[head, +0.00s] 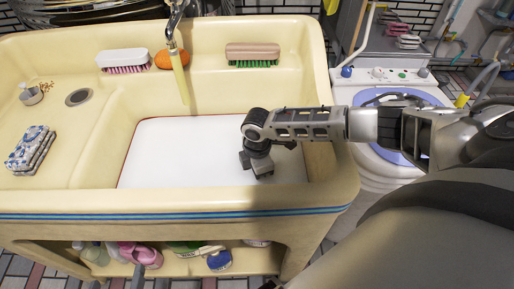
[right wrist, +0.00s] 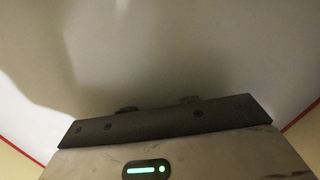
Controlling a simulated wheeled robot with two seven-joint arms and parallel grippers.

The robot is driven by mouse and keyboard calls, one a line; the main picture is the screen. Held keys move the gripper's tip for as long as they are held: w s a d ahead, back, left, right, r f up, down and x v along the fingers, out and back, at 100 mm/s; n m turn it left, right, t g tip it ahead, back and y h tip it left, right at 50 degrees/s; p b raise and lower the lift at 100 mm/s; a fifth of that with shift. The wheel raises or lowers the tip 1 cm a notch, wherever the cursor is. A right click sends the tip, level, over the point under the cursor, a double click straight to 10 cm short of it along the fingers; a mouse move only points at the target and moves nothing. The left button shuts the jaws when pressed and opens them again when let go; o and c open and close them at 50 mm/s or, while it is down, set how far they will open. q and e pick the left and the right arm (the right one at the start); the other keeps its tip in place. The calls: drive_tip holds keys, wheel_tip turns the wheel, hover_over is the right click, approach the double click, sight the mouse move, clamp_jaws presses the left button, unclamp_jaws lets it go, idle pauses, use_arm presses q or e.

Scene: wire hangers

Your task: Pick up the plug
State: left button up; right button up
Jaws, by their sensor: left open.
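I cannot make out a plug for certain. A small metal piece (head: 32,96) with brownish bits beside it lies on the left ledge of the cream sink (head: 60,140), near a dark round drain (head: 78,97). One arm reaches in from the right, and its gripper (head: 257,163) points down over the white basin floor (head: 180,150). The right wrist view shows a white surface with red edges and the gripper's dark front edge (right wrist: 165,118); its jaw gap is unclear. A small grey part at the bottom edge may be my left gripper (head: 140,275).
Folded cloths (head: 30,148) lie at left. A washing machine (head: 390,90) stands at right. Bottles and pink items (head: 125,250) fill the shelf below.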

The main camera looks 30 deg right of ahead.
drive_tip(key=shift+f, duration=0.15)
clamp_jaws()
